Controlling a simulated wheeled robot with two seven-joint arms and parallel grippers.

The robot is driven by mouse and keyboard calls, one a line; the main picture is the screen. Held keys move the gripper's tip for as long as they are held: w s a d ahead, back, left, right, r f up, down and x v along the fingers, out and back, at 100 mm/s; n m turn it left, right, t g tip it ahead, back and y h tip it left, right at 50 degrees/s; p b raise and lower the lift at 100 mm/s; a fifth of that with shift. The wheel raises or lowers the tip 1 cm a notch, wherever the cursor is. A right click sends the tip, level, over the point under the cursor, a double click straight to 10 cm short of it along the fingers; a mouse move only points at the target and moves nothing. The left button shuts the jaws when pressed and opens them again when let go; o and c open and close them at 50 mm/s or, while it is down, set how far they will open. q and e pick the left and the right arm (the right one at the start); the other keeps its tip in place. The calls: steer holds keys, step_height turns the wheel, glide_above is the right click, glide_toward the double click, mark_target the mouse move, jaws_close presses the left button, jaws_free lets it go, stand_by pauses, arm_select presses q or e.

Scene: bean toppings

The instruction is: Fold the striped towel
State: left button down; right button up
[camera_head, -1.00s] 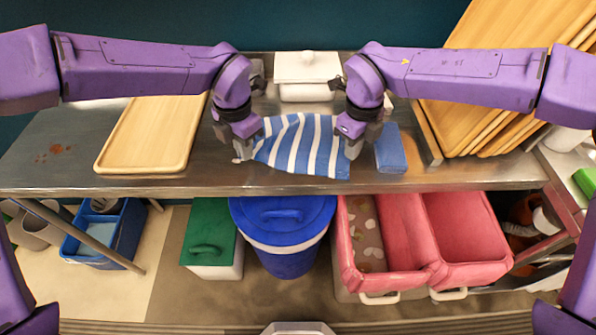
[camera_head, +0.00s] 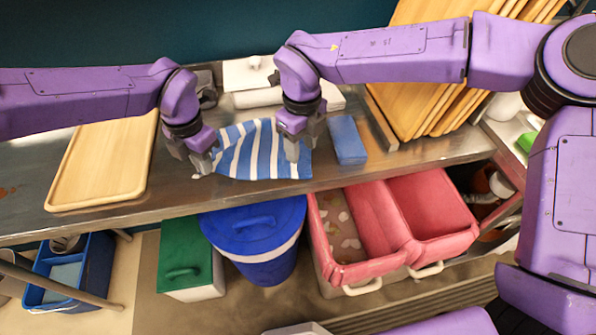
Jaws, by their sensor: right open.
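The blue-and-white striped towel (camera_head: 262,155) lies on the metal counter in the head view, spread fairly flat with a slanting left edge. My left gripper (camera_head: 203,164) is at the towel's left edge, pointing down; whether its fingers are shut on the cloth cannot be made out. My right gripper (camera_head: 298,152) is open over the towel's right part, fingertips pointing down close to the cloth. The fingers and wrists hide parts of the towel's left edge and upper right.
A wooden tray (camera_head: 103,165) lies left of the towel. A blue sponge-like block (camera_head: 347,139) lies to its right, near leaning wooden trays (camera_head: 420,75). A white lidded container (camera_head: 248,74) stands behind. Below the metal counter (camera_head: 330,178) are a blue bin (camera_head: 257,228) and pink tubs (camera_head: 435,215).

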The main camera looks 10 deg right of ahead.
mark_target(301, 173)
step_height(301, 173, down, 7)
steer(key=shift+r, duration=0.1)
stand_by(0.5)
jaws_close()
steer(key=shift+r, duration=2.45)
